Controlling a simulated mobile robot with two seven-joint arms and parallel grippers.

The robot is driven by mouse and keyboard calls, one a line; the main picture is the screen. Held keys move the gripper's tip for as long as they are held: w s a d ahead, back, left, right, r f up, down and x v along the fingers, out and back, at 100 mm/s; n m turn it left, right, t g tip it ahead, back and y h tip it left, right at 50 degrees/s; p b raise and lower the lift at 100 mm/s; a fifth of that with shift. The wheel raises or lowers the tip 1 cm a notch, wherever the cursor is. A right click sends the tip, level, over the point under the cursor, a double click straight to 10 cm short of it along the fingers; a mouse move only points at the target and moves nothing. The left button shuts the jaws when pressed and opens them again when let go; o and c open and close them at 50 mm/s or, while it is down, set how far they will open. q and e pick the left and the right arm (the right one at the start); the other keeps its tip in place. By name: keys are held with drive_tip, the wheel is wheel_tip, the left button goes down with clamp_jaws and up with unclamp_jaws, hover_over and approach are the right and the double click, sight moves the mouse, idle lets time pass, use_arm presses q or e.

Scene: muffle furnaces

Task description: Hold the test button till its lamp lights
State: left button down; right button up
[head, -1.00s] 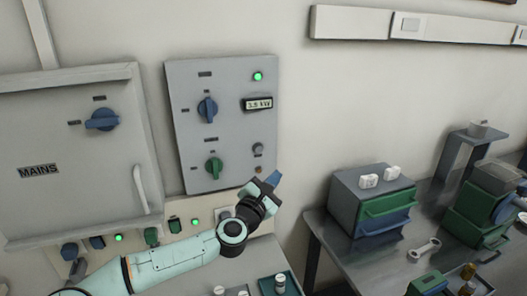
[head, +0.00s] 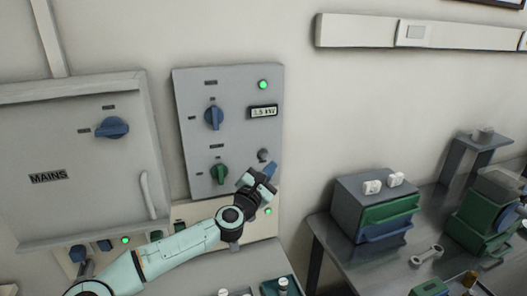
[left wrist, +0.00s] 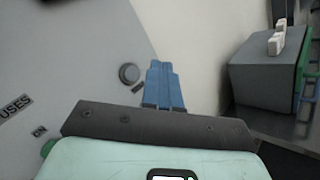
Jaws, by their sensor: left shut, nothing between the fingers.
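A grey control panel (head: 240,140) is on the wall. A round grey button (head: 263,155) sits at its lower right, and the button also shows in the left wrist view (left wrist: 129,74) with a small dark label beside it. I cannot read that label. A green lamp (head: 263,84) is lit at the panel's upper right. My left gripper (head: 271,170) is just below and right of the button, its blue fingers shut and empty. In the left wrist view the fingertips (left wrist: 160,66) appear right of the button, with a gap between. My right gripper is out of view.
A display (head: 263,111), a blue knob (head: 214,117) and a green knob (head: 219,173) are on the panel. A MAINS cabinet (head: 75,160) stands left. A bench with a drawer box (head: 350,205) is at the right. Bare wall lies between.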

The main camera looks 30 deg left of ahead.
sight(263, 155)
use_arm(q)
drive_tip(key=shift+w+a+p, duration=0.55)
drive_tip(key=shift+w+a, duration=0.75)
drive_tip(key=shift+a, duration=0.15)
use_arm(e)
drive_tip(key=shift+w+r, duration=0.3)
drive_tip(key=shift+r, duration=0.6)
use_arm(q)
drive_tip(key=shift+a, duration=0.1)
drive_tip(key=shift+w+a, duration=0.25)
drive_tip(key=shift+w+a, duration=0.3)
drive_tip(key=shift+a, duration=0.05)
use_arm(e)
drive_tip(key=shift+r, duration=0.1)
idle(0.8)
use_arm(q)
drive_tip(key=shift+s+d+b, duration=0.6)
drive_tip(key=shift+d+b, duration=0.05)
drive_tip(key=shift+b, duration=0.25)
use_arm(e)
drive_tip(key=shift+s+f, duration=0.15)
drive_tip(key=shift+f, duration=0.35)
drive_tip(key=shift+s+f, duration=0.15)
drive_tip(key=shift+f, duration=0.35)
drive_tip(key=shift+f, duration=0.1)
